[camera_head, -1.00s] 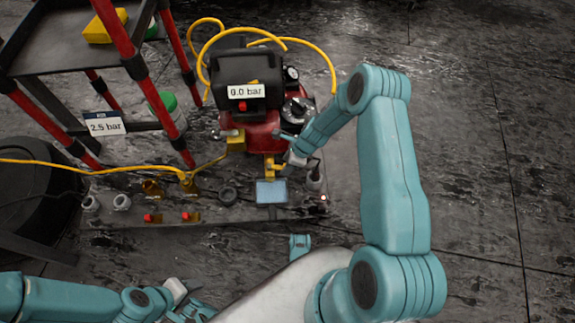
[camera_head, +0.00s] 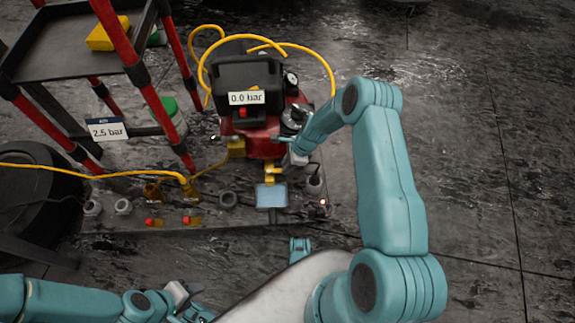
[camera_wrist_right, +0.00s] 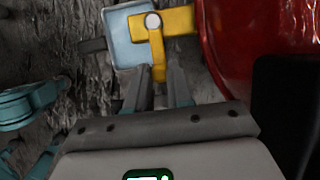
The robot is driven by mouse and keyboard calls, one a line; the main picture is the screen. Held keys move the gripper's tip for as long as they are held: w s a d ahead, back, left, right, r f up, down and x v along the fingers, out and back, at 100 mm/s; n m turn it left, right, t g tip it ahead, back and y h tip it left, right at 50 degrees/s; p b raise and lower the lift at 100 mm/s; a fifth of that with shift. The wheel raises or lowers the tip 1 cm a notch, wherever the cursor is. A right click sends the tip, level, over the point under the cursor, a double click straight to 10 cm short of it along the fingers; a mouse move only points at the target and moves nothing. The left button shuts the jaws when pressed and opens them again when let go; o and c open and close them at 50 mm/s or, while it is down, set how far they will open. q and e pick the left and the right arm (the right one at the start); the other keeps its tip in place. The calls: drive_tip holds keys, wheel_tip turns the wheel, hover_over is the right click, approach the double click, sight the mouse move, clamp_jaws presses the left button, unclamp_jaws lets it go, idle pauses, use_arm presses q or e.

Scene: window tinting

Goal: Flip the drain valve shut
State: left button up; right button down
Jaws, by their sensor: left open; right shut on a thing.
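The yellow drain valve (camera_head: 269,178) sits low on the front of the red compressor (camera_head: 266,140), above a light-blue square tray (camera_head: 271,196). In the right wrist view its yellow lever (camera_wrist_right: 157,62) hangs down from a pale round pivot on the yellow body (camera_wrist_right: 180,20). The tips of my right gripper (camera_wrist_right: 160,82) are on both sides of the lever's lower end and closed on it. In the head view my right gripper (camera_head: 284,161) is small and partly hidden by its own arm. My left gripper (camera_head: 188,302) is open and empty at the bottom, away from the valve.
A red-legged cart (camera_head: 115,40) stands at the left, with a "2.5 bar" card (camera_head: 106,129). The compressor's card (camera_head: 246,98) reads "0.0 bar". A yellow hose (camera_head: 100,176) crosses the left. Small fittings lie along the mat front. The right floor is clear.

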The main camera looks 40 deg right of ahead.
drive_tip(key=c, duration=1)
unclamp_jaws()
drive_tip(key=p+v, duration=0.6)
drive_tip(key=v, duration=1)
drive_tip(key=shift+r, duration=0.2)
drive_tip(key=shift+w, duration=0.1)
